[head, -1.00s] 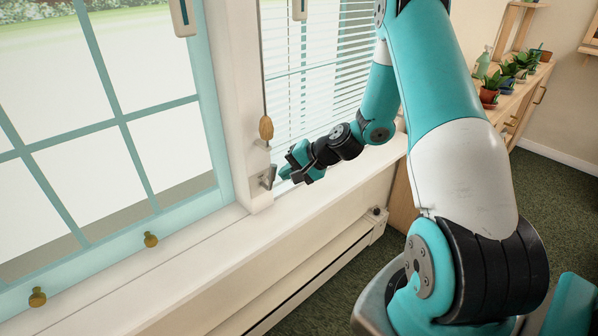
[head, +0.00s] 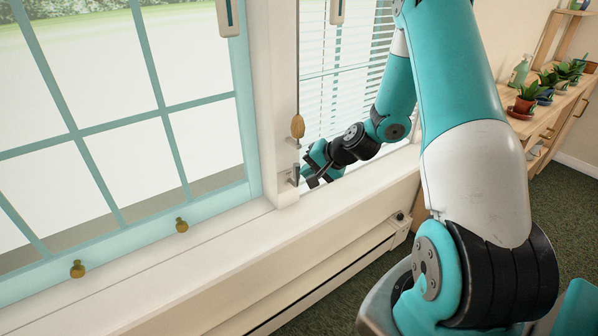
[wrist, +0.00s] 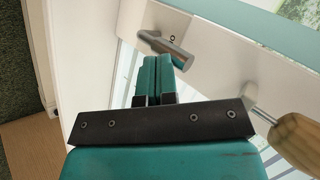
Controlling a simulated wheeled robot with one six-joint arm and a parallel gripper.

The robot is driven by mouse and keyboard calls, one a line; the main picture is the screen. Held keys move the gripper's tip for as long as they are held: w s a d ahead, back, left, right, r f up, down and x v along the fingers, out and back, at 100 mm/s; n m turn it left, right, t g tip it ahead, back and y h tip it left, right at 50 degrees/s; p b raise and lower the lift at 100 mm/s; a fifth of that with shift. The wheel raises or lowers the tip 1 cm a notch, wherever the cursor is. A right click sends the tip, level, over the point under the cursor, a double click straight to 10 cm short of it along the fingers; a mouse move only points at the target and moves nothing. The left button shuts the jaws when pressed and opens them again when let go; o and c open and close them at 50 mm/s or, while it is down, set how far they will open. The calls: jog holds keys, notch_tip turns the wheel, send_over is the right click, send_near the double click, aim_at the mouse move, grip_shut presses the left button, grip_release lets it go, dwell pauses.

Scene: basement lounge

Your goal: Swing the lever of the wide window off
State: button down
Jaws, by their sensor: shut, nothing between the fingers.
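A small metal lever (head: 294,176) sits low on the white post between the teal-barred window (head: 120,130) and the window with blinds. In the wrist view the lever (wrist: 168,48) is a short grey cylinder on a mount with a dark keyhole-like mark. My gripper (head: 308,178) is just right of the lever, low in front of the blinds. In the wrist view my gripper's fingers (wrist: 154,68) are together and empty, with their tips just below the lever. Whether they touch it I cannot tell.
A wooden pull (head: 297,126) hangs just above the lever; it also shows in the wrist view (wrist: 298,138). The white sill (head: 230,240) runs below. Brass knobs (head: 181,225) line the teal frame's bottom. A shelf with potted plants (head: 540,110) stands at right.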

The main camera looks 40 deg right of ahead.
dwell(0.4)
jog(key=shift+s+d+f+b, duration=0.15)
jog(key=shift+d+f+b, duration=0.25)
jog(key=shift+d, duration=0.3)
